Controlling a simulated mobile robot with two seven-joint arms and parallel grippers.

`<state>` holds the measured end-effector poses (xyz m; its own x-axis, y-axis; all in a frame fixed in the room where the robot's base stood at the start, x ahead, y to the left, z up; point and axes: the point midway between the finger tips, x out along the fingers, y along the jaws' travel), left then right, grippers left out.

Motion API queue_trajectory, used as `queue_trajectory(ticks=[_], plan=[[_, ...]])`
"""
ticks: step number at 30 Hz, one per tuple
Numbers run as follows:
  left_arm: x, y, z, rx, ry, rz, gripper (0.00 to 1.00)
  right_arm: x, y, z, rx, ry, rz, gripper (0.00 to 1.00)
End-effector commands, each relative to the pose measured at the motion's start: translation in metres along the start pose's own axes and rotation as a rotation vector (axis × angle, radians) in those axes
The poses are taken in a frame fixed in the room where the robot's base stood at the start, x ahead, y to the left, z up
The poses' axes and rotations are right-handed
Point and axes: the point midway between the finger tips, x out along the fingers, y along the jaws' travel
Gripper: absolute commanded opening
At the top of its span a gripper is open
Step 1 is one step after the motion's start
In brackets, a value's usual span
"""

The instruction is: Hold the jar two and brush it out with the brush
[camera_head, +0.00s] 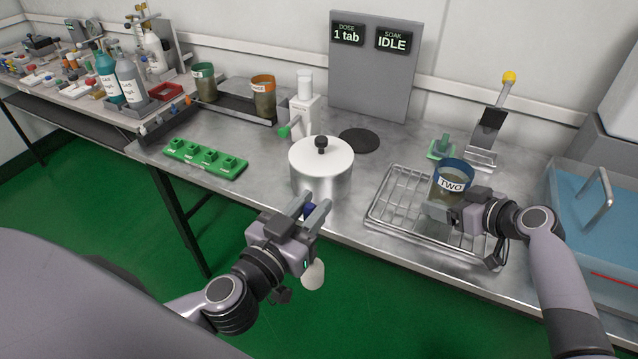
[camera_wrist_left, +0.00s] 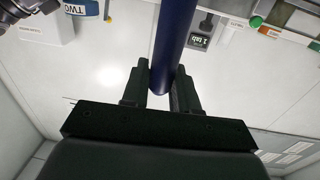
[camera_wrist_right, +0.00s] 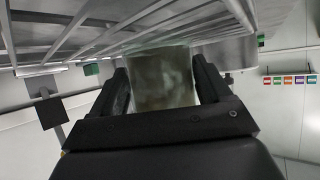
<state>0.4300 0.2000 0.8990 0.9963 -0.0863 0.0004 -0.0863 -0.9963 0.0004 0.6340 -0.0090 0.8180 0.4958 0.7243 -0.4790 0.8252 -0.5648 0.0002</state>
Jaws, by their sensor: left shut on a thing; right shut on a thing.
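The jar labelled TWO (camera_head: 450,180), murky with a blue rim, stands roughly upright above the wire rack on the right. My right gripper (camera_head: 447,205) is shut on it from the front. In the right wrist view the cloudy glass (camera_wrist_right: 165,78) sits between the fingers. My left gripper (camera_head: 312,207) is shut on the dark blue handle of the brush (camera_wrist_left: 175,45), in front of the counter edge. A rounded white end (camera_head: 313,275), seemingly the brush head, shows below this gripper. The brush is well left of the jar and apart from it.
A wire rack (camera_head: 391,203) lies under the jar. A lidded steel pot (camera_head: 322,170) stands behind my left gripper. A water basin (camera_head: 600,215) is at the right. A green tray (camera_head: 205,160) and jars with green (camera_head: 204,80) and orange (camera_head: 263,95) rims stand further left.

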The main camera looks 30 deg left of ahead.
Motion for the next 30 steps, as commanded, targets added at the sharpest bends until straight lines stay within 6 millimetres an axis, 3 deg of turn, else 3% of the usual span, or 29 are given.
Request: queue_trajectory(ticks=[6,12,30], plan=[[0.018,0.045,-0.002,0.009,0.005,0.313,0.0,0.0,0.0,0.001,0.0,-0.002,0.0,0.6],[0.02,0.08,-0.01,0.012,0.004,0.615,0.0,0.0,0.0,0.001,0.0,-0.002,0.0,0.6],[0.056,0.084,-0.087,0.01,0.006,0.823,0.0,0.0,0.0,0.001,0.0,-0.002,0.0,0.6]])
